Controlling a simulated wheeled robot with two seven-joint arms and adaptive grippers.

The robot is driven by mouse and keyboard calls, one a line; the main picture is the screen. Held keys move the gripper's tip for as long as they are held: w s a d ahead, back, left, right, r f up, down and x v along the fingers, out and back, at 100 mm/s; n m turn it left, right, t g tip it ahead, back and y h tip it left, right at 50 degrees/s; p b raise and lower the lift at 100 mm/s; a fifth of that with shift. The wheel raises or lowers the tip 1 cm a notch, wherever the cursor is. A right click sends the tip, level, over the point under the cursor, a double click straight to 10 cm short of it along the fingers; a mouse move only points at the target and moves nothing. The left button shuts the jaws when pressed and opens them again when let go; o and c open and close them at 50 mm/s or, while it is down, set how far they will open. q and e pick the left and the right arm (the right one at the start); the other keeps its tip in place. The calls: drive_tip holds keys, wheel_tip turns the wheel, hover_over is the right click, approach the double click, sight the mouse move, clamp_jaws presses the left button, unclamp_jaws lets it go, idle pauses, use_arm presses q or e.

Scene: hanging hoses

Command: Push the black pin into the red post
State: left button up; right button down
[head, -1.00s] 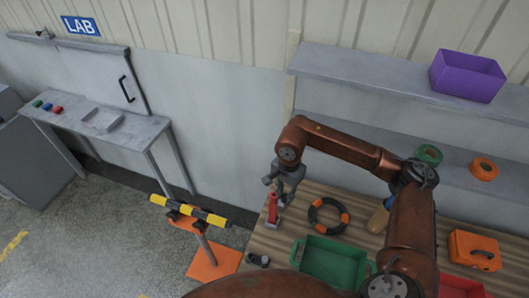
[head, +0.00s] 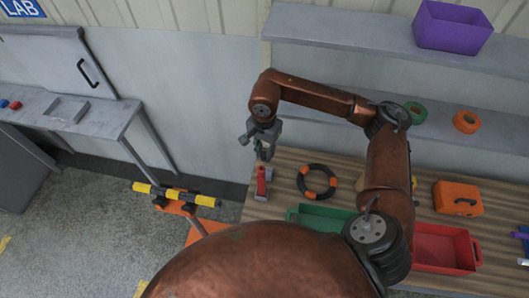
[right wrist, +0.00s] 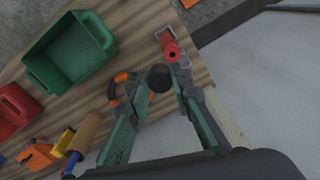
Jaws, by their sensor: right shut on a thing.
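The red post (head: 262,182) stands on a grey base near the left end of the wooden table. In the right wrist view, the red post (right wrist: 168,46) shows a dark hole facing the camera. My right gripper (head: 264,152) is above the post in the head view. Its green-padded fingers are shut on the black pin (right wrist: 160,80), whose round dark end shows between them. In the wrist view the pin appears beside the hole and apart from it; the exact gap is hard to tell. My left gripper is not in view.
A black and orange ring (head: 317,181) lies right of the post. A green bin (head: 318,217), a red bin (head: 445,248) and an orange case (head: 458,198) are also on the table. A yellow-black bar (head: 177,195) on a stand is left of it. Shelves are behind.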

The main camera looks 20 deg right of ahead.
drive_tip(key=w+f+b, duration=0.1)
drive_tip(key=w+f, duration=0.1)
drive_tip(key=f, duration=0.1)
drive_tip(key=w+f+b, duration=0.2)
drive_tip(key=f, duration=0.1)
drive_tip(key=shift+w, duration=0.35)
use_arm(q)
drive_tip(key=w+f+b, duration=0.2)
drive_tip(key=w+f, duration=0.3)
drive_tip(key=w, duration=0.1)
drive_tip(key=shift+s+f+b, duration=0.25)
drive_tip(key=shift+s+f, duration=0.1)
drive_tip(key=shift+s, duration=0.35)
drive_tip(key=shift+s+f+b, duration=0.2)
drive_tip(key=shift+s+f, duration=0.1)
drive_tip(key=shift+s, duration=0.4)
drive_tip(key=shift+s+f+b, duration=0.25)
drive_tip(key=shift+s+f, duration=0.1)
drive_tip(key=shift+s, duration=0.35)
use_arm(e)
drive_tip(key=shift+s+f, duration=0.6)
drive_tip(key=shift+s, duration=0.05)
